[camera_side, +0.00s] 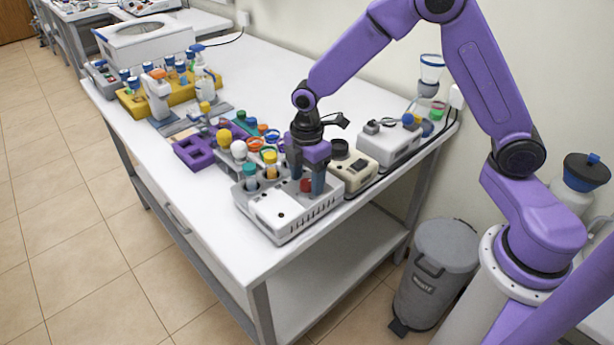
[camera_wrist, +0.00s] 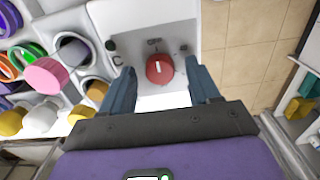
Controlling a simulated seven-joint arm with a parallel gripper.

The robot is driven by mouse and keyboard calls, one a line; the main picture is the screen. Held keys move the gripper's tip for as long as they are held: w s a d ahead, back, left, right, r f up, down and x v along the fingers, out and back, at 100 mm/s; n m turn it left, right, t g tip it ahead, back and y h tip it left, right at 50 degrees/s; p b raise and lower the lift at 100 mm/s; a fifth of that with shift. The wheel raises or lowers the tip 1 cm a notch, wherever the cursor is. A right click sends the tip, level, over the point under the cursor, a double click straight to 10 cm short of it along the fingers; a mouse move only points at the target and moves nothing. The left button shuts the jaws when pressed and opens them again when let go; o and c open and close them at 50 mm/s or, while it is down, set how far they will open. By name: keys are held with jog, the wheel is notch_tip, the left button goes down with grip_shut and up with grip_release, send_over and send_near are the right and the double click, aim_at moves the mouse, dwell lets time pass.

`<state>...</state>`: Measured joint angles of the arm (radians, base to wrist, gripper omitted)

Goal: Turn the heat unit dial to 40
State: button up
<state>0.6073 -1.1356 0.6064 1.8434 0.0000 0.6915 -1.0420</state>
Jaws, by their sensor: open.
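The heat unit (camera_side: 283,212) is a light grey box at the front right of the bench; its panel also shows in the wrist view (camera_wrist: 188,32). Its dial (camera_wrist: 159,68) is a round red knob with a white pointer mark; in the side view the red knob (camera_side: 306,185) shows between my fingers. My gripper (camera_side: 305,182) hangs pointing down over the unit. In the wrist view my open gripper (camera_wrist: 162,85) has one finger on each side of the dial, with a visible gap on both sides. The marks around the dial are too small to read.
Tubes with coloured caps (camera_side: 270,160) stand in the unit's holes beside my gripper. A beige device with a black knob (camera_side: 345,165) stands close behind. A purple rack (camera_side: 195,152) is to the left. The bench's front edge is near the unit.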

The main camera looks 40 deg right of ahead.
jog(key=shift+f, duration=0.1)
jog(key=c, duration=1)
jog(key=shift+c, duration=0.2)
jog(key=shift+m, duration=0.3)
jog(key=m, duration=1.1)
jog(key=o, duration=1)
